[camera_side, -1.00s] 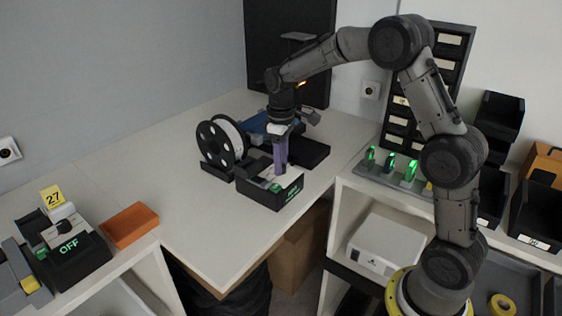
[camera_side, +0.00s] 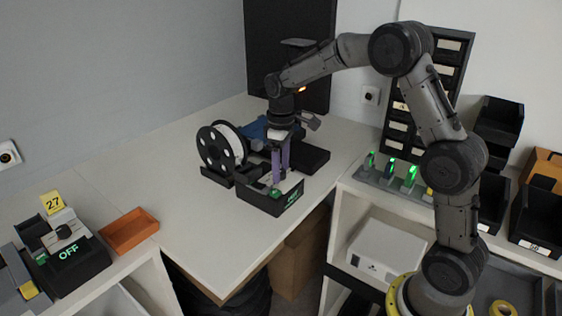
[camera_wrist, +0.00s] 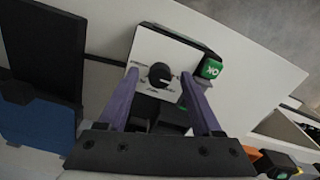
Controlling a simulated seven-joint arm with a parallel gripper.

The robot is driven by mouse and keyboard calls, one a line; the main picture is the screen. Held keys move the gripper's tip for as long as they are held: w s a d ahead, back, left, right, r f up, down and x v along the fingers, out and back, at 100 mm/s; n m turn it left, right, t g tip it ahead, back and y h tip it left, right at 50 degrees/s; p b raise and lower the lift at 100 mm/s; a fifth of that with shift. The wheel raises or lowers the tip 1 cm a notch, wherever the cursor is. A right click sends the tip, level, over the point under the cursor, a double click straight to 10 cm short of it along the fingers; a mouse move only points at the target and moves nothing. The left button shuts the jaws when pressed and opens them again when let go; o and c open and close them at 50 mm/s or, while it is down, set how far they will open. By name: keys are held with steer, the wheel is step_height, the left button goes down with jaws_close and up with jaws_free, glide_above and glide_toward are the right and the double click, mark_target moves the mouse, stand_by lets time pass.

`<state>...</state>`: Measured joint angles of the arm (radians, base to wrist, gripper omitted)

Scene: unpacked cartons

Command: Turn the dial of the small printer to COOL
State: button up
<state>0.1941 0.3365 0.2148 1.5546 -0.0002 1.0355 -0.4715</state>
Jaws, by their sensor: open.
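The small printer (camera_side: 258,201) is a low black box with a light top on the bench, with small green lit text on its front that I cannot read. Its round black dial (camera_wrist: 160,75) sits on the white top panel (camera_wrist: 150,48) in the wrist view. A green OK button (camera_wrist: 211,68) is beside the panel. My gripper (camera_wrist: 160,78) is open, pointing down, with its purple fingers on either side of the dial and gaps showing between. In the side view my gripper (camera_side: 281,182) is low over the printer and hides the dial.
A spool (camera_side: 222,147) on a stand is just left of the printer, with a blue-and-black machine (camera_side: 306,158) behind. At left stand another dial box reading OFF (camera_side: 72,262) and an orange tray (camera_side: 130,230). Bench space between is clear.

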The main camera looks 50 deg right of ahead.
step_height(320, 180, up, 14)
stand_by(0.5)
steer(key=s+a+r+t, duration=0.2)
steer(key=s+a+r, duration=0.15)
steer(key=s, duration=0.35)
steer(key=s+a+r+t, duration=0.1)
steer(key=s+a+r, duration=0.25)
steer(key=s, duration=0.45)
steer(key=s+a+f+m+t, duration=0.1)
steer(key=s+f+m+t, duration=0.1)
steer(key=s+f, duration=0.9)
steer(key=shift+s+a+m+t, duration=0.3)
steer(key=shift+s+m, duration=0.3)
steer(key=shift+s, duration=0.1)
